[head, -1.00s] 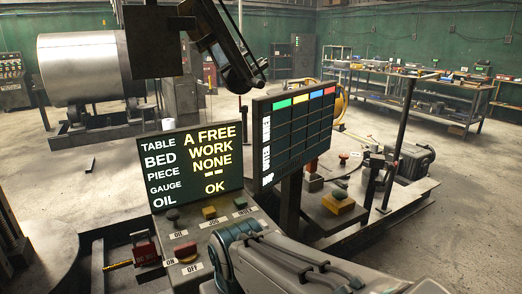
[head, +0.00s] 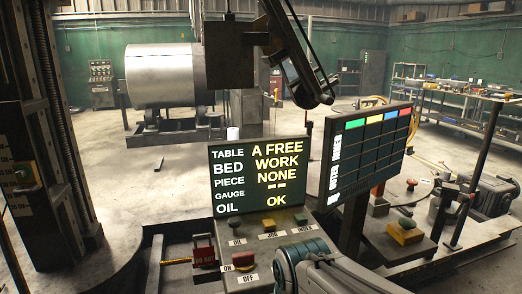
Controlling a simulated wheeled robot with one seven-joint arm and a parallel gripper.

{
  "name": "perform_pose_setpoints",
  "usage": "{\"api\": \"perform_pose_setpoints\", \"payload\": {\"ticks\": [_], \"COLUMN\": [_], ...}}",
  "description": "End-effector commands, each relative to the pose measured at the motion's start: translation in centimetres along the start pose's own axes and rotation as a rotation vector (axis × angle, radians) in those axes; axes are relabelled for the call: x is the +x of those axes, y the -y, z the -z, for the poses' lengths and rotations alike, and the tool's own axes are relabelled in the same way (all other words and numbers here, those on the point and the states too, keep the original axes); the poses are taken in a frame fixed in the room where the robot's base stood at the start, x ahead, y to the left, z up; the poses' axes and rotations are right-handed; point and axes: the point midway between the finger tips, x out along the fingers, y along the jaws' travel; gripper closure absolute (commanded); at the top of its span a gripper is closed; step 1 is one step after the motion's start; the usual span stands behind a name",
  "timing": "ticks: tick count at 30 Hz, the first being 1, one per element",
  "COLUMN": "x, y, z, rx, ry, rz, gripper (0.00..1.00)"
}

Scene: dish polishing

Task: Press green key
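Several small keys sit on the sloping console (head: 262,262) below the text screen (head: 262,178). A dark green key (head: 300,219) is at its upper right, near the INDEX label. A yellow key (head: 268,226) is near the JOG label, and a dark key (head: 235,223) is near the OIL label. A red key (head: 243,259) is between the ON and OFF labels. Another green key (head: 406,223) tops a yellow block on the right bench.
A tilted board (head: 366,150) with coloured header cells stands right of the screen. A dark machine head (head: 230,55) hangs above. A red box (head: 204,251) is left of the console. Open floor lies behind.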

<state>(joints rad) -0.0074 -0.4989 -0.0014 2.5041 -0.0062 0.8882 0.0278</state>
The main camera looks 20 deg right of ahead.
Motion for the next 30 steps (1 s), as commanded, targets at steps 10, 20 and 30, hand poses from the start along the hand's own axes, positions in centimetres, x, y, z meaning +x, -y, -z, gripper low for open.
{"api": "perform_pose_setpoints", "payload": {"ticks": [10, 20, 30], "x": [0.0, 0.0, 0.0], "y": [0.0, 0.0, 0.0], "z": [0.0, 0.0, 0.0], "rx": [0.0, 0.0, 0.0], "ry": [0.0, 0.0, 0.0], "rz": [0.0, 0.0, 0.0], "gripper": [1.0, 1.0, 1.0]}}
